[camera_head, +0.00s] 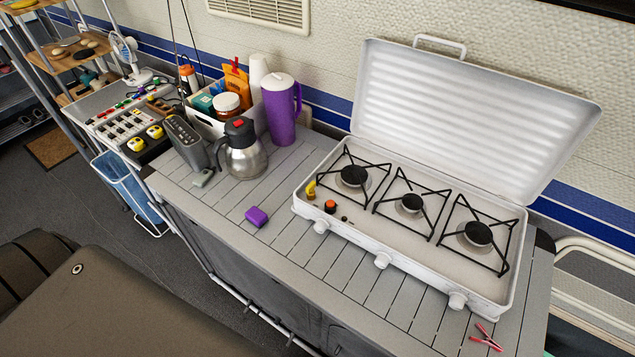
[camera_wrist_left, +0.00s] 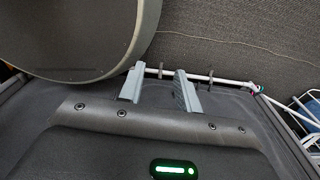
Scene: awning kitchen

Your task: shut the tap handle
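A white camping stove (camera_head: 393,239) stands on the slatted grey counter with its lid up. A small yellow handle (camera_head: 311,189) sits inside the stove's left end, near the front left burner area; it looks like the tap handle, but it is too small to tell its exact position. An orange and black fitting (camera_head: 330,206) is just right of it. My left gripper (camera_wrist_left: 159,88) shows in the left wrist view, with its two fingers apart and nothing between them. It is away from the stove, which that view does not show. My right gripper is in neither view.
A purple pitcher (camera_head: 281,112), a steel kettle (camera_head: 243,153) and a filled white caddy stand left of the stove. A purple sponge (camera_head: 257,216) lies on the counter's front left. A pink clip (camera_head: 486,338) lies at the right. The counter between sponge and stove is clear.

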